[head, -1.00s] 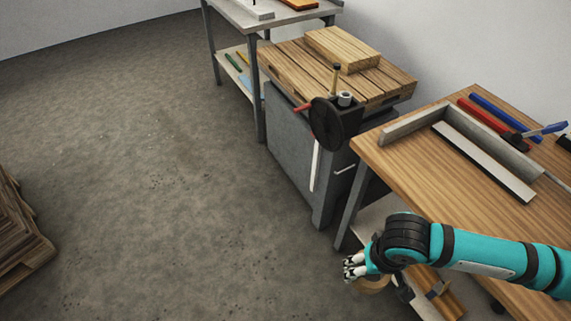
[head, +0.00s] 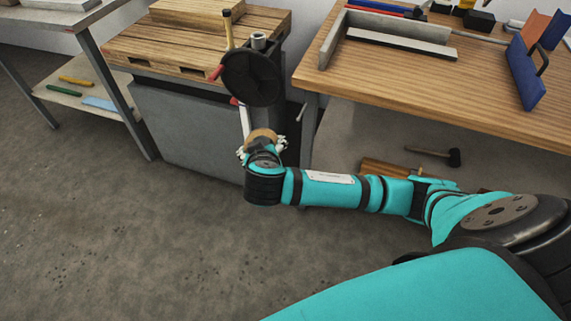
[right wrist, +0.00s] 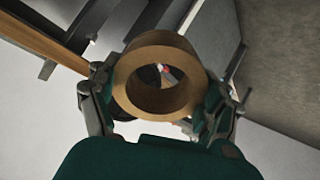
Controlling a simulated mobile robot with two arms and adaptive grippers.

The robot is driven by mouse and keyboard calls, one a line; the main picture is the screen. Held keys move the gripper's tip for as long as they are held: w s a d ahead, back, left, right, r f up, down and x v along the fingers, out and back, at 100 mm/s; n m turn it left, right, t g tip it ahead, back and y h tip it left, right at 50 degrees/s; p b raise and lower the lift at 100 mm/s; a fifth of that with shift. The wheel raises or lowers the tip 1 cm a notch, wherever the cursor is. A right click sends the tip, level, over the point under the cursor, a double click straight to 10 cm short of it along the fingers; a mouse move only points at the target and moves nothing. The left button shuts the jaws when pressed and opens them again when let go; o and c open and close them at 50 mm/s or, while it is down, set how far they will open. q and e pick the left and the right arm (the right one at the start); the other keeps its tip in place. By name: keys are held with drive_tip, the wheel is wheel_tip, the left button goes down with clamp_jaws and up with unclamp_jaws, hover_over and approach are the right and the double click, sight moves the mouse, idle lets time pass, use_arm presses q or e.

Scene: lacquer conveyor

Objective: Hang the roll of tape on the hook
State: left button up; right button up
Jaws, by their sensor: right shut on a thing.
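The roll of tape (head: 262,134) is a tan ring held in my right gripper (head: 262,147), in front of the grey cabinet's right end. In the right wrist view the roll (right wrist: 150,106) sits between the two fingers of the gripper (right wrist: 158,80), its open hole facing the camera. The gripper is shut on it. I cannot clearly make out a hook. A black round disc (head: 252,78) with red-tipped parts is at the cabinet corner, above the roll. A white strip (head: 244,119) hangs below it, partly behind the roll. My left gripper is not in view.
The grey cabinet (head: 188,125) carries a wooden slatted top (head: 165,48). A wooden workbench (head: 430,85) stands to the right, with a hammer (head: 440,154) on its lower shelf. A metal shelf unit (head: 100,95) is at left. The floor in front is clear.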

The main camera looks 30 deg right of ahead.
use_arm(q)
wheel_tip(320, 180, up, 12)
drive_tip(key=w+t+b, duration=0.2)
drive_tip(key=b, duration=0.8)
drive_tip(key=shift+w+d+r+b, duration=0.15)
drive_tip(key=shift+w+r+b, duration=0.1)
drive_tip(key=shift+b, duration=0.15)
use_arm(e)
drive_tip(key=d+f+m+t+h, duration=0.2)
drive_tip(key=d+h, duration=0.4)
drive_tip(key=h, duration=0.3)
drive_tip(key=shift+d+f+m+t+h, duration=0.35)
drive_tip(key=shift+f+m, duration=0.2)
drive_tip(key=shift+m, duration=0.55)
drive_tip(key=shift+s+a, duration=0.1)
